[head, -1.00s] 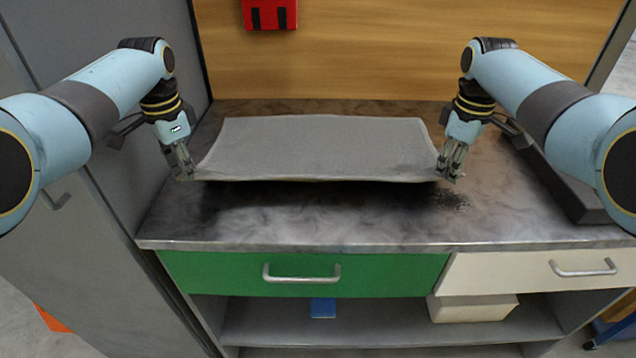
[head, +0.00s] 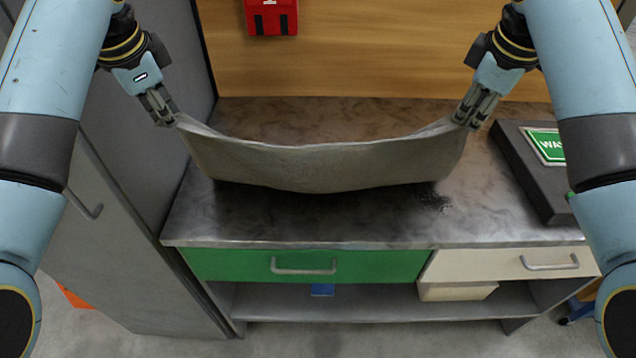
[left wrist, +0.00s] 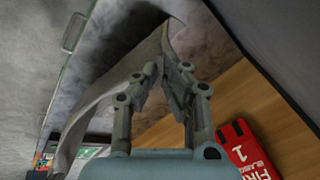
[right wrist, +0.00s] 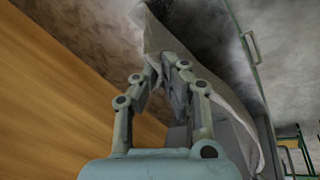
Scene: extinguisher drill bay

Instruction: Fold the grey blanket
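The grey blanket (head: 325,167) hangs between my two grippers in the head view, its top edge sagging in the middle. Its lower part comes down close to the worktop; whether it touches cannot be told. My left gripper (head: 168,117) is shut on the blanket's left upper corner. My right gripper (head: 468,122) is shut on its right upper corner. In the left wrist view the blanket (left wrist: 88,105) runs away from the fingertips (left wrist: 163,66). In the right wrist view the blanket (right wrist: 226,92) hangs beside the fingertips (right wrist: 165,62).
The stone-patterned worktop (head: 300,230) is bare in front and behind. A dark grey case (head: 520,175) with a green label lies at the right. A red box (head: 271,17) hangs on the wooden back panel (head: 350,60). A grey cabinet (head: 120,200) borders the left.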

